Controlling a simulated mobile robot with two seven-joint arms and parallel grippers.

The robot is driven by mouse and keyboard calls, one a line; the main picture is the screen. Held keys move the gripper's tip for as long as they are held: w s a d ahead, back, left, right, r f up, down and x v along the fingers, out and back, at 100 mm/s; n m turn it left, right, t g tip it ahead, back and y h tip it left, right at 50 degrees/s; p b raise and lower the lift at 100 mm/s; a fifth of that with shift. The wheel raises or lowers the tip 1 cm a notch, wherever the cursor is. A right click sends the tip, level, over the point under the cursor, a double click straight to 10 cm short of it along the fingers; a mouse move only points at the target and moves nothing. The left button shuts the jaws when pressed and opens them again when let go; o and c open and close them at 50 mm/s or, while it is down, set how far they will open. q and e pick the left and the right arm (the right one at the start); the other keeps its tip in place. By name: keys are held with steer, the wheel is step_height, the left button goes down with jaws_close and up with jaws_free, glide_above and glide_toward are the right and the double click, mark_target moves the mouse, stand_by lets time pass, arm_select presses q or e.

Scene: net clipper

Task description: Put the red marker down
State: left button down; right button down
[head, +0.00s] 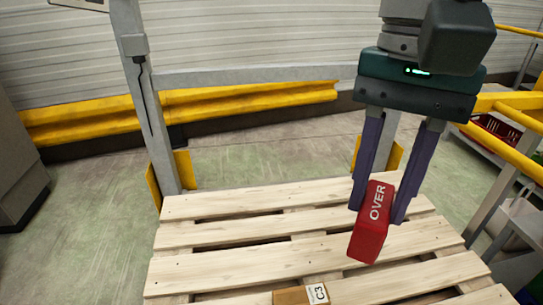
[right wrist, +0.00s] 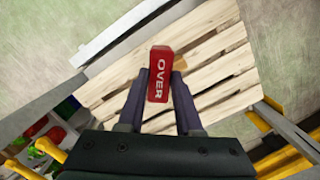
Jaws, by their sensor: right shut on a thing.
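The red marker (head: 371,228) is a red block with "OVER" in white on its face. My right gripper (head: 381,208) is shut on it, one finger on each side, and holds it tilted over the wooden pallet (head: 240,230). I cannot tell how far its lower end is from the boards. In the right wrist view the red marker (right wrist: 159,75) sits between the two fingertips, with the pallet (right wrist: 215,75) beyond it. My left gripper is not in view.
A small brown box (head: 291,296) labelled C3 lies at the pallet's near edge. The pallet's left and middle boards are bare. A grey metal frame (head: 157,120) stands behind it. Yellow rails (head: 515,140) and a red crate (head: 494,132) are at the right.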

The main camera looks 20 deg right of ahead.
steer(key=w+f+m+b, duration=0.1)
steer(key=f+m+b, duration=0.2)
steer(key=f+b, duration=1.5)
steer(key=w+d+f+m+b, duration=0.1)
steer(key=f+m+b, duration=0.3)
steer(key=f+b, duration=1.4)
steer(key=w+d+f+m+t+b, duration=0.1)
steer(key=w+f+m+b, duration=0.2)
steer(key=f+b, duration=1.6)
step_height(320, 180, down, 4)
steer(key=shift+d+f+m, duration=0.1)
steer(key=shift+f+m, duration=0.1)
steer(key=shift+m, duration=0.1)
steer(key=c, duration=0.6)
jaws_free()
steer(key=shift+f, duration=0.1)
